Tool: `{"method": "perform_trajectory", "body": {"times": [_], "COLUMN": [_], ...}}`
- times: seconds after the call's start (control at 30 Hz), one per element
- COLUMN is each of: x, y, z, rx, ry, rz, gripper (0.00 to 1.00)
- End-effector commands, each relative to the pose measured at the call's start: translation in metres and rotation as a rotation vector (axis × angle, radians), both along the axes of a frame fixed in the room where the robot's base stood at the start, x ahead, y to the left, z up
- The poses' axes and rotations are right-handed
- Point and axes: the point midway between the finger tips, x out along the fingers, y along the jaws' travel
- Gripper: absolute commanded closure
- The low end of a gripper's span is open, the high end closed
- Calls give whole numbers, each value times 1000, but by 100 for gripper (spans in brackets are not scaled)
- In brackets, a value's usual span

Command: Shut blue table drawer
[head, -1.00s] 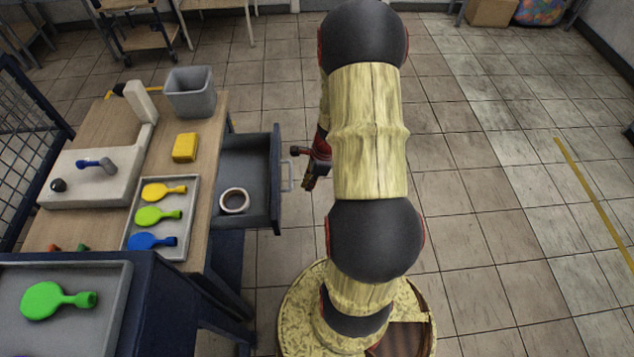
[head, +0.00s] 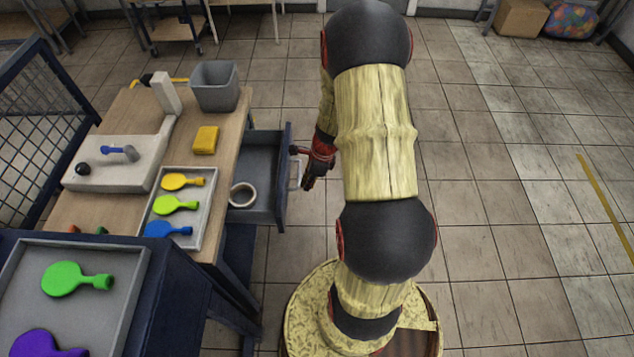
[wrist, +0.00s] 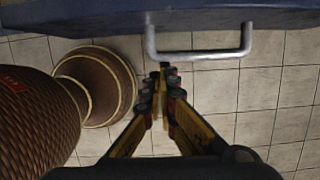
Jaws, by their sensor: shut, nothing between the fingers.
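The blue drawer (head: 283,205) stands pulled out from the right side of the wooden-topped table (head: 115,211). A roll of white tape (head: 243,194) lies inside it. The drawer's grey bar handle (head: 296,174) is on its front face; it also shows at the top of the wrist view (wrist: 200,53). My gripper (head: 308,185) is just to the right of the drawer front, near the handle. In the wrist view my gripper (wrist: 163,72) has its fingertips together with nothing between them, close below the handle's left end. Whether it touches the handle I cannot tell.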

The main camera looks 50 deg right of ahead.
Motion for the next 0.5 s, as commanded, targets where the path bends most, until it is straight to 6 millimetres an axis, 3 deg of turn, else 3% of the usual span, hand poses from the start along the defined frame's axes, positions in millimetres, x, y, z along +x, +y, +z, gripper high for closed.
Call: {"method": "perform_trajectory", "body": {"times": [0.5], "x": [98], "y": [85], "z": [4], "rx": [1], "ry": [1], "rz": [4], "gripper": [100]}}
